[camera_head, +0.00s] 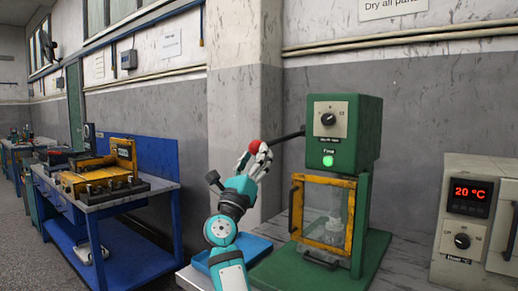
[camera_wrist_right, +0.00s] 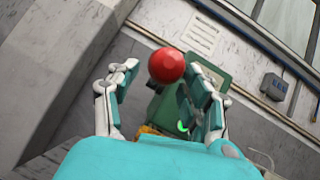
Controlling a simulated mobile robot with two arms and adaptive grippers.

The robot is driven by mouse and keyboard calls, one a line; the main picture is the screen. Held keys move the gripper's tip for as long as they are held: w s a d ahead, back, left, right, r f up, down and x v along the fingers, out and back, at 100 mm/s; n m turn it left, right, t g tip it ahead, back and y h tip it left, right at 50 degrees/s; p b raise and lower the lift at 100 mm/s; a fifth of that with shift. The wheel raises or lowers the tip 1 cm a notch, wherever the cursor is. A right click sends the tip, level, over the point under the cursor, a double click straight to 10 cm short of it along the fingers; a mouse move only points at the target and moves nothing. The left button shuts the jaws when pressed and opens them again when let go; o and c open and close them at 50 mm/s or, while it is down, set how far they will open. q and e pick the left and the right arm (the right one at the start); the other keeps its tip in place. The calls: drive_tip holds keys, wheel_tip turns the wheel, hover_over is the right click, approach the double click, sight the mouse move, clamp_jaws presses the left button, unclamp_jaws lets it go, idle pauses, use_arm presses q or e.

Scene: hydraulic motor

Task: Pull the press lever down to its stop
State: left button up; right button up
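The green press (camera_head: 345,115) stands on the bench with its black lever (camera_head: 287,137) reaching out from its left side. The lever slopes slightly down to the left and ends in a red ball knob (camera_head: 255,146). My right gripper (camera_head: 254,158) is at the knob, its fingers below and beside it. In the right wrist view, the gripper's two fingers (camera_wrist_right: 160,82) are spread apart, and the red knob (camera_wrist_right: 166,65) shows between their tips, nearer the right finger. I cannot tell whether a finger touches it. My left gripper is not in view.
The press has a lit green lamp (camera_head: 328,161) and a yellow-framed clear guard (camera_head: 322,212) below. A blue tray (camera_head: 256,248) lies left of it. An oven showing 20 °C (camera_head: 471,192) stands at right. A blue workbench (camera_head: 125,215) is at left.

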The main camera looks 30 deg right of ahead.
drive_tip(key=v, duration=0.7)
drive_tip(key=shift+s+a, duration=0.15)
drive_tip(key=shift+a, duration=0.2)
drive_tip(key=shift+f, duration=0.1)
